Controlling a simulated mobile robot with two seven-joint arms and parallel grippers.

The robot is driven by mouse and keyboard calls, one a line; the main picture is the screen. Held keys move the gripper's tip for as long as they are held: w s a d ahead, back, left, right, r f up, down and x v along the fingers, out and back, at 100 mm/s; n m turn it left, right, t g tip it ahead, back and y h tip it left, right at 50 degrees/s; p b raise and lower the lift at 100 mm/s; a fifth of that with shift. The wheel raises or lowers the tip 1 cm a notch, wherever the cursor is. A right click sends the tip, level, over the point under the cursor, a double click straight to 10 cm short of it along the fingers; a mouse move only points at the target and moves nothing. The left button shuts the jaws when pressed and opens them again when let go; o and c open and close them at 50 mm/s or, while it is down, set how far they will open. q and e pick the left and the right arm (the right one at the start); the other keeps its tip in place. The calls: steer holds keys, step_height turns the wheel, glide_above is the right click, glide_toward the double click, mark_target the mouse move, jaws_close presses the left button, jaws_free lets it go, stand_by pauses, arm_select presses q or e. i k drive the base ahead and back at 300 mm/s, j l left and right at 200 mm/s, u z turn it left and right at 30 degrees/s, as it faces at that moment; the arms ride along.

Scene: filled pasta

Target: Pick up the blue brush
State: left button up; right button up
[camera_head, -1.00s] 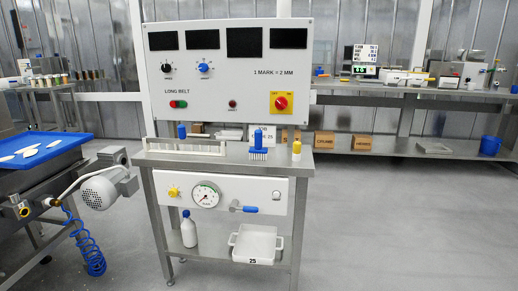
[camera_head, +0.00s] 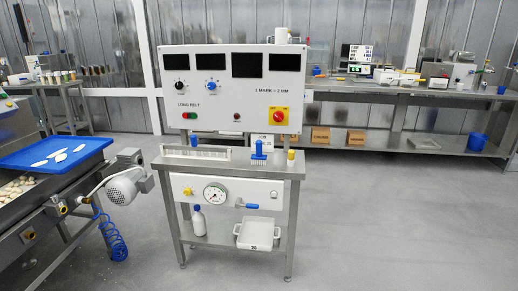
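The blue brush (camera_head: 259,148) stands upright on the right part of the steel stand's top (camera_head: 230,167), with its handle up and pale bristles down. A yellow-topped small object (camera_head: 291,156) stands just to its right. Behind the brush is a white card or box, partly covered by it. Neither of my grippers shows in this view.
A white control panel (camera_head: 235,92) rises behind the stand top. A white rack (camera_head: 195,152) and a smaller blue item (camera_head: 194,140) are left of the brush. A blue tray (camera_head: 56,152) and motor (camera_head: 122,187) stand left. Floor at right is clear.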

mark_target(257, 158)
steer(key=i+j+z, duration=0.15)
steer(key=i+j, duration=0.8)
steer(key=i+j+z, duration=0.15)
steer(key=i+j, duration=0.9)
